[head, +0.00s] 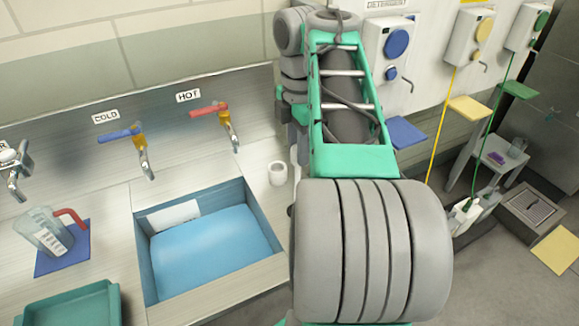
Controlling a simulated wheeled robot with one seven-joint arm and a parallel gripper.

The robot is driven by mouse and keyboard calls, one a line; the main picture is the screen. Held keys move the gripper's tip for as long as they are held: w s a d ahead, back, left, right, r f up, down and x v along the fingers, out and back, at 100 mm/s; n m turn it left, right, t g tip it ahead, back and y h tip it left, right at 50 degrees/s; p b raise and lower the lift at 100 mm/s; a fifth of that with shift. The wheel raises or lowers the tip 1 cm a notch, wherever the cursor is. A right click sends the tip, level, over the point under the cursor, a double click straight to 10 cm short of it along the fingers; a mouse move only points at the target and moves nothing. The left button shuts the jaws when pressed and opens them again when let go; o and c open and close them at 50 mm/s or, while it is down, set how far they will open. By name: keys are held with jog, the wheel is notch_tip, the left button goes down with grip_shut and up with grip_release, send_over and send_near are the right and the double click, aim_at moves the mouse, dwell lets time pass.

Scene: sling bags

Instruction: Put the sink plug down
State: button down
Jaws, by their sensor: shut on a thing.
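The sink plug cannot be made out for certain in the head view. My gripper is hidden, with my own arm filling the middle of the picture, so what it holds does not show. The sink (145,262) is a square steel basin with blue water in it and a white label on its inner back wall. A small white cup-like cylinder (277,174) stands upright on the steel counter (262,153), just right of the basin's back right corner.
A blue-handled cold tap (143,160) and red-handled hot tap (230,133) rise behind the sink. A jug (45,235) stands on a blue mat (50,265) at left, with a green tray (70,308) in front. Dispensers (392,45) hang at right.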

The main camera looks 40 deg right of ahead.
jog(key=shift+w+d+f, duration=0.15)
jog(key=shift+f, duration=0.25)
jog(key=f+b, duration=0.3)
jog(key=b, duration=0.1)
jog(key=shift+w+d+f, duration=0.1)
jog(key=shift+w+f, duration=0.3)
jog(key=shift+s+r, duration=0.1)
jog(key=shift+r, duration=0.15)
jog(key=shift+f, duration=0.2)
jog(key=c, duration=1.1)
grip_release()
jog(key=shift+c, duration=0.2)
notch_tip(320, 180, up, 12)
jog(key=p, duration=1)
jog(key=shift+r+p, duration=0.25)
jog(key=shift+p, duration=0.15)
jog(key=a+f+m+t, duration=0.2)
jog(key=a+f+m, duration=0.4)
jog(key=a+m, duration=0.2)
jog(key=s+a+f+m+t, duration=0.1)
jog(key=a+f+m, duration=0.5)
jog(key=a, duration=0.6)
jog(key=shift+a+m+t, duration=0.15)
jog(key=shift+m+t, duration=0.65)
jog(key=shift+m, duration=0.1)
